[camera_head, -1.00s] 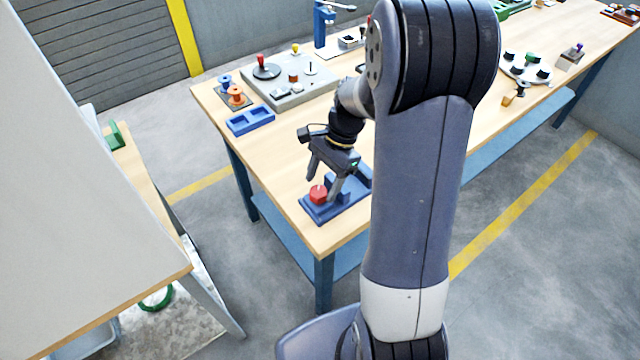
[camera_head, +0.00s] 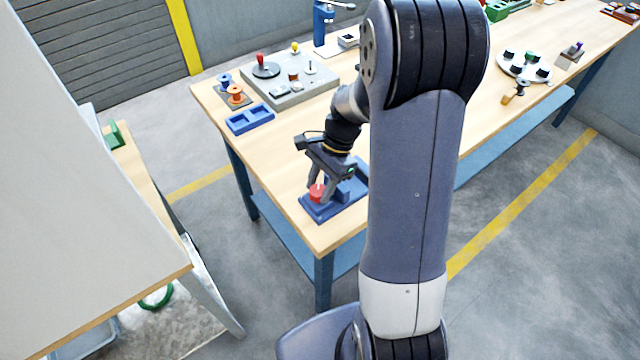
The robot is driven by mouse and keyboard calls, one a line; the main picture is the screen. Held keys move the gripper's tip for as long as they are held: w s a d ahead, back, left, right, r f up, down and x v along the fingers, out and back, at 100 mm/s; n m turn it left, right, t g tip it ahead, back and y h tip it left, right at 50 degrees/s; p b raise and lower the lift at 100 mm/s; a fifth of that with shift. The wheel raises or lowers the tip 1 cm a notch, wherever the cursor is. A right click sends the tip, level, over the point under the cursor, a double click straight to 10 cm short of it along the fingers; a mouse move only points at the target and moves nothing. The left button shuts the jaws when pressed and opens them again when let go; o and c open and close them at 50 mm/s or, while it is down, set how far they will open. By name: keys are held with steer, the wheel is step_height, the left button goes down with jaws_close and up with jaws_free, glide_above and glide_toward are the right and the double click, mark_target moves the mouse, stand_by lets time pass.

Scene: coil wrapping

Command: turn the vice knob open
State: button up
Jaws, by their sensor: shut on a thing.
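The blue vice (camera_head: 349,205) sits on the near corner of the wooden table. Its red knob (camera_head: 316,193) is at the vice's left end. My gripper (camera_head: 318,195) points down over the knob, with its fingers on either side of it, and is shut on it. The fingers and the arm hide part of the knob and the vice's right end.
A blue two-pocket tray (camera_head: 250,119) lies behind the vice, near spools (camera_head: 235,93). A grey board (camera_head: 292,92) with a red-handled crank stands further back. Bare table top (camera_head: 285,160) lies left of the vice.

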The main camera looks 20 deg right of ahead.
steer(key=shift+n, duration=0.3)
steer(key=shift+c, duration=0.3)
steer(key=n+g, duration=0.1)
steer(key=n, duration=0.2)
steer(key=shift+w+a+h+p, duration=0.1)
steer(key=shift+h+p, duration=0.2)
steer(key=shift+n+g+h, duration=0.35)
steer(key=shift+n, duration=0.85)
steer(key=shift+n+g+h, duration=0.35)
steer(key=shift+n, duration=0.85)
steer(key=o, duration=1)
steer(key=shift+w+r, duration=0.1)
steer(key=shift+w, duration=0.05)
